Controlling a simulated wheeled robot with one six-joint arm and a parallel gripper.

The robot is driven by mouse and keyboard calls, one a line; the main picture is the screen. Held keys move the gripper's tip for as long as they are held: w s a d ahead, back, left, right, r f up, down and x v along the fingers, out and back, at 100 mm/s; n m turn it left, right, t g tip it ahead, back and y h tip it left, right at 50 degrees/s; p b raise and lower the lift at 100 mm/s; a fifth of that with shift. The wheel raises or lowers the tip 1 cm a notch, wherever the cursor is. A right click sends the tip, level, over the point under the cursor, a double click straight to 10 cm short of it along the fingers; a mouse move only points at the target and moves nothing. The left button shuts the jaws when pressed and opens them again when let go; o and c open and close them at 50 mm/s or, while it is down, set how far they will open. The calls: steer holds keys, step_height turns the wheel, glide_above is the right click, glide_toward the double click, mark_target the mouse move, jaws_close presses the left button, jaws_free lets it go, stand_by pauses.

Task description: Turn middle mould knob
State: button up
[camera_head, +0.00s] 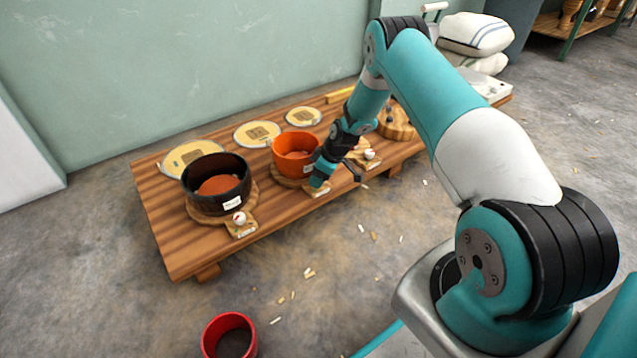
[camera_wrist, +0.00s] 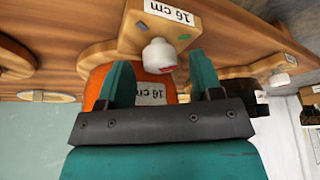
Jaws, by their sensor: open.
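The orange mould (camera_head: 295,153) stands in the middle of a low wooden bench (camera_head: 165,228), on a wooden base with a "16 cm" label. In the wrist view, which looks upside down, its white knob (camera_wrist: 158,56) with a red mark sits on the wooden base block (camera_wrist: 190,40). The orange mould (camera_wrist: 95,88) shows behind the fingers. My gripper (camera_wrist: 160,60) is open, with one finger on each side of the knob in that view; I cannot tell if they touch it. In the head view my gripper (camera_head: 336,176) hides the knob.
A black mould (camera_head: 217,182) with its own white knob (camera_head: 240,217) stands to the left. Another white knob (camera_head: 369,154) is to the right, close to my wrist. Round yellow discs (camera_head: 257,133) lie behind. A red bucket (camera_head: 230,338) stands on the chip-strewn floor.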

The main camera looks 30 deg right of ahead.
steer(key=shift+w+a+f, duration=0.15)
steer(key=shift+f, duration=0.25)
steer(key=shift+c, duration=0.2)
steer(key=c, duration=0.9)
steer(key=shift+o, duration=0.2)
steer(key=shift+r+m+p, duration=0.25)
steer(key=shift+m+p, duration=0.25)
steer(key=shift+p, duration=0.2)
steer(key=shift+m+h+p, duration=0.3)
steer(key=shift+m+p, duration=0.1)
steer(key=shift+m, duration=0.1)
steer(key=shift+f+m+t, duration=0.25)
steer(key=shift+m+t, duration=0.05)
steer(key=shift+m, duration=0.3)
